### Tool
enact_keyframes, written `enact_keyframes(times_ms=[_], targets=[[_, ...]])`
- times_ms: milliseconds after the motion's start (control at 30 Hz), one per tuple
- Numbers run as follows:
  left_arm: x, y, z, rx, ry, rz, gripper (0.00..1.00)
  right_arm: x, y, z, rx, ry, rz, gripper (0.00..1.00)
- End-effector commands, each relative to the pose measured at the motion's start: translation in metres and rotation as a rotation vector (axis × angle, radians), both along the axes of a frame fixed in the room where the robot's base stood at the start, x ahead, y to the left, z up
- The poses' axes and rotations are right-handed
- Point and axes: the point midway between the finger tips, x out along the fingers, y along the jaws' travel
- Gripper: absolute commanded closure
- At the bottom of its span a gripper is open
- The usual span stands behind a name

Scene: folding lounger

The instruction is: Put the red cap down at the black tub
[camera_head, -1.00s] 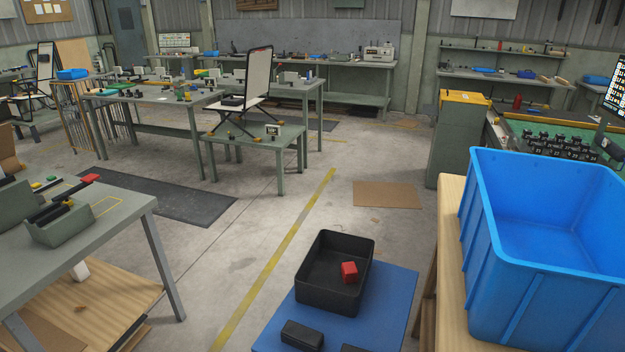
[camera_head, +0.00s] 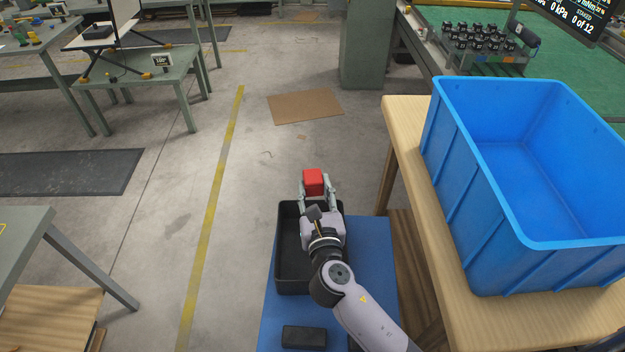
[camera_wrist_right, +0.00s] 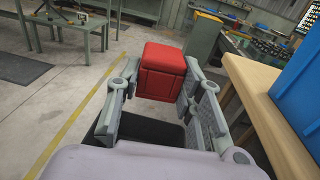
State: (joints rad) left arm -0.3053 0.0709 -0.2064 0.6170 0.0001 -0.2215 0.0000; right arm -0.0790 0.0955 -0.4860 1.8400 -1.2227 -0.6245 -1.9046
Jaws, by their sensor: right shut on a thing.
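The red cap (camera_head: 313,181) is held between the fingertips of my right gripper (camera_head: 317,192), just past the far rim of the black tub in the head view. In the right wrist view the red cap (camera_wrist_right: 163,72) sits between the two fingers of the right gripper (camera_wrist_right: 160,90), which touch it on both sides. The black tub (camera_head: 283,254) stands on a blue surface, partly hidden under my right arm. In the right wrist view a dark part of the tub (camera_wrist_right: 150,130) shows below the fingers. My left gripper is not in view.
A large blue bin (camera_head: 480,200) stands on a wooden table (camera_head: 400,125) at the right. The blue surface (camera_head: 375,245) under the tub also carries a dark block (camera_head: 304,337). A grey table (camera_head: 25,235) is at the left. The floor between is open.

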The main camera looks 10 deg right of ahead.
Motion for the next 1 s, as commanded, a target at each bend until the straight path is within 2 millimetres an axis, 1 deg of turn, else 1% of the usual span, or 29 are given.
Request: enact_keyframes(times_ms=[100,367,500,533,600,1000], targets=[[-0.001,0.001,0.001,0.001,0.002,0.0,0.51,0.004,0.003,0.002,0.001,0.001,0.001,1.0],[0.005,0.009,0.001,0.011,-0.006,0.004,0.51,0.004,0.003,0.001,0.001,0.001,0.001,1.0],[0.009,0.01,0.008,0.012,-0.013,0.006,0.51,0.004,0.003,0.004,-0.001,0.001,0.002,1.0],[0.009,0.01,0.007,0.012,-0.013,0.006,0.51,0.004,0.003,0.002,0.0,0.002,0.002,1.0],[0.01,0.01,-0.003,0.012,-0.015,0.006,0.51,0.004,0.003,-0.009,0.001,0.001,0.002,1.0],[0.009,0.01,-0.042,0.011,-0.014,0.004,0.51,0.004,0.003,-0.058,0.0,0.001,0.002,1.0]])
